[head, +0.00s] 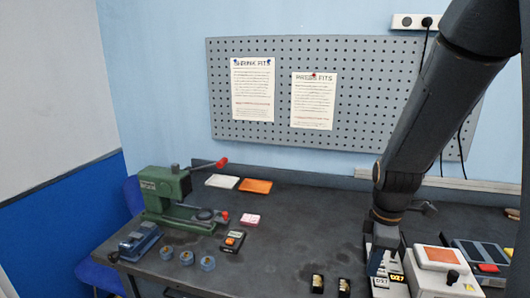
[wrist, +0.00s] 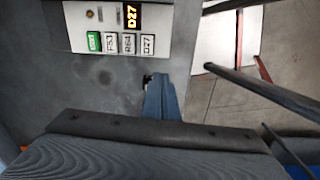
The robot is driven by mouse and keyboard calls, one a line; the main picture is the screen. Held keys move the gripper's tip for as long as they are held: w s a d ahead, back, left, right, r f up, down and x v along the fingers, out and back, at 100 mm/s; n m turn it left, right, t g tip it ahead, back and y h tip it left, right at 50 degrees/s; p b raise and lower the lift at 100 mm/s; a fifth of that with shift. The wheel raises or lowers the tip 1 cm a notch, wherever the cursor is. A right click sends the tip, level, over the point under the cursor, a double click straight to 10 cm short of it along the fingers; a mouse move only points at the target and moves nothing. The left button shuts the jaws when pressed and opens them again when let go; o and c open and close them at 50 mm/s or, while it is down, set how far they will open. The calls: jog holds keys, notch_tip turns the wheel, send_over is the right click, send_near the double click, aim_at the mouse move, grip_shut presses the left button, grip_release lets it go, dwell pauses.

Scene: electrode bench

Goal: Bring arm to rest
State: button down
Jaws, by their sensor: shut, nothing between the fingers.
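My arm reaches down from the upper right in the head view. My gripper (head: 374,268) points down at the bench's front right and looks shut and empty. In the wrist view its narrow blue-grey fingers (wrist: 152,82) are together just below a pale panel (wrist: 85,28). That panel has a lit D27 display, a green button and several labelled white buttons. In the head view the panel (head: 382,292) is partly hidden behind my gripper. I cannot tell the height of the fingertips above the bench.
The dark bench (head: 290,225) is clear in its middle. A white box with an orange top (head: 438,257) stands close right of my gripper. A pegboard (head: 350,60) hangs behind.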

jog(key=s+a+f+m+t+b, duration=0.1)
jog(key=s+a+m+b, duration=0.3)
jog(key=a+m, duration=0.4)
jog(key=s+f+m, duration=0.1)
jog(key=m, duration=0.4)
jog(key=shift+s+m, duration=0.35)
jog(key=shift+m, duration=0.05)
jog(key=shift+d+f, duration=0.1)
